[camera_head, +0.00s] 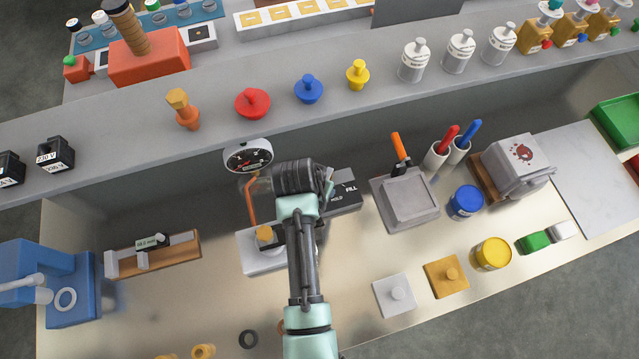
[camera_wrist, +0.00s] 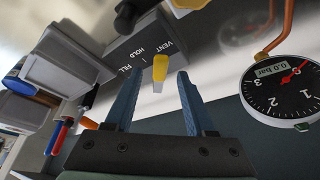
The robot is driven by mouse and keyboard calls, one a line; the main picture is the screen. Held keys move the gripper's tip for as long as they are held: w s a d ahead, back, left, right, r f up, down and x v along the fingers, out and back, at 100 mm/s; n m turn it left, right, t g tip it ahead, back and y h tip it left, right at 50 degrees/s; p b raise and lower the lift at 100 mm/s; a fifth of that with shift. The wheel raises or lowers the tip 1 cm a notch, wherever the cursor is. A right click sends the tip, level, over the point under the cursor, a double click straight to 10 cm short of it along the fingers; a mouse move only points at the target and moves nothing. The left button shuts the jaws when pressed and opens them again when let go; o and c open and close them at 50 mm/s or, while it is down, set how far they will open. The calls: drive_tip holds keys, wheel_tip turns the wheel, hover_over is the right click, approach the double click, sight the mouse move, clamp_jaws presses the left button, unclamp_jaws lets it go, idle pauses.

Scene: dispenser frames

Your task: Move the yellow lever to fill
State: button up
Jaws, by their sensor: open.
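The yellow lever (camera_wrist: 160,68) shows in the wrist view on a dark panel (camera_wrist: 146,36) marked FILL, HOLD and VENT. The lever appears closest to the VENT label. My gripper (camera_wrist: 159,75) is open, with one blue finger on each side of the lever; I cannot tell whether either finger touches it. The lever is hidden there behind my gripper and wrist.
A round gauge (camera_wrist: 285,92) reading 0.0 bar stands beside the panel, with a copper-coloured pipe (camera_head: 252,200) near it. A white block (camera_head: 262,262) with a yellow knob is left of my arm. A grey tray-like box (camera_head: 405,203) stands to the right.

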drive_tip(key=shift+w+d+f, duration=0.1)
drive_tip(key=shift+w+f, duration=0.15)
drive_tip(key=shift+f, duration=0.3)
drive_tip(key=shift+c, duration=0.2)
clamp_jaws()
idle(1.0)
